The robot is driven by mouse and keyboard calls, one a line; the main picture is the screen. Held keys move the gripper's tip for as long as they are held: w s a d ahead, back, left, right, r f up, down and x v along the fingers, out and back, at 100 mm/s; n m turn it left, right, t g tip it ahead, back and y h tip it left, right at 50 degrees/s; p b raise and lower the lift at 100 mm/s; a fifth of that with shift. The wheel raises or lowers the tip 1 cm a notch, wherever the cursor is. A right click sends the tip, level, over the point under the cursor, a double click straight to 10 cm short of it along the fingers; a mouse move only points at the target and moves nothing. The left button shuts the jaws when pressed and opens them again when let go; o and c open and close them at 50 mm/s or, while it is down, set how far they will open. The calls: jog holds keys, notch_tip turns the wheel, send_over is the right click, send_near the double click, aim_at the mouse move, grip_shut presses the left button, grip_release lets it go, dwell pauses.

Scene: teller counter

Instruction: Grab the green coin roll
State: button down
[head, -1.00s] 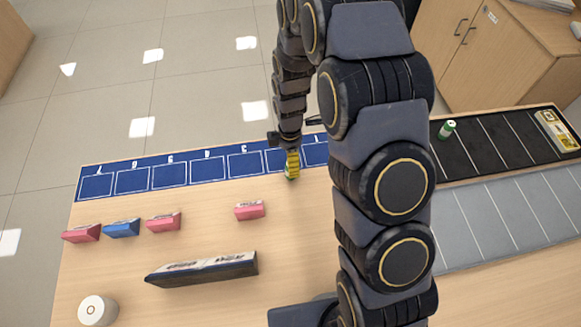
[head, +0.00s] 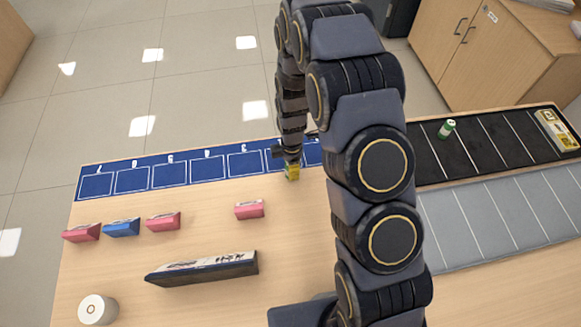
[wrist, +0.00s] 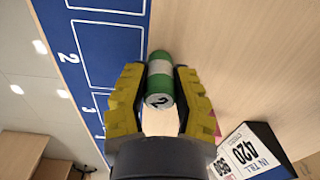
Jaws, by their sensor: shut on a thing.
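A green and white coin roll (wrist: 159,82) with a 2 on its near end lies between the yellow fingers of my gripper (wrist: 160,75) in the wrist view. My gripper is shut on it, with one finger along each side. In the head view my gripper (head: 292,172) is low by the near edge of the blue numbered mat (head: 190,185), and the roll is mostly hidden there. Another green and white roll (head: 446,129) stands on the black lane mat (head: 425,165) at the right.
Pink blocks (head: 249,210) and a blue block (head: 122,227) lie on the wooden counter (head: 300,240). A long dark sign (head: 203,268) and a white roll (head: 97,310) stand nearer. A grey lane mat (head: 500,225) is at the right. Bare wood surrounds my gripper on the near side.

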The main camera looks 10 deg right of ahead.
dwell(0.3)
notch_tip(320, 180, up, 10)
dwell(0.6)
